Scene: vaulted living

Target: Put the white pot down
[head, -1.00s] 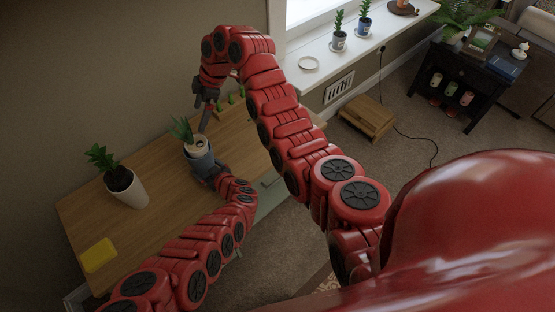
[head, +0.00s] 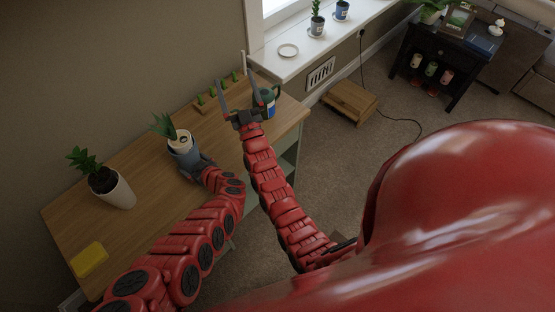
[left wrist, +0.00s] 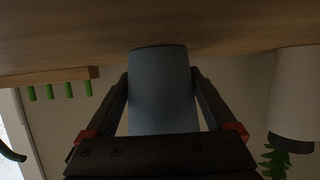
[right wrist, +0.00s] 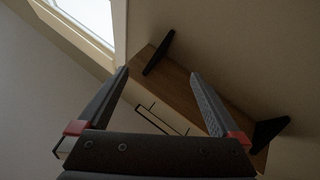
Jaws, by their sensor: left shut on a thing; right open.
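A white pot (head: 118,191) with a leafy green plant stands upright on the wooden desk (head: 140,160), at its left part. It also shows in the left wrist view (left wrist: 293,90), apart from my gripper. My left gripper (head: 187,163) is shut on a blue-grey pot (head: 182,145) holding a spiky plant. In the left wrist view the fingers flank this pot (left wrist: 160,90), and its base is at the desk surface; whether it fully rests there I cannot tell.
A wooden rack with green pieces (head: 212,99) lies at the desk's back. A yellow item (head: 90,260) is at the near left corner. Bare desk lies between the two pots. A windowsill (head: 310,45) with small pots and a low wooden stool (head: 352,98) are to the right.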

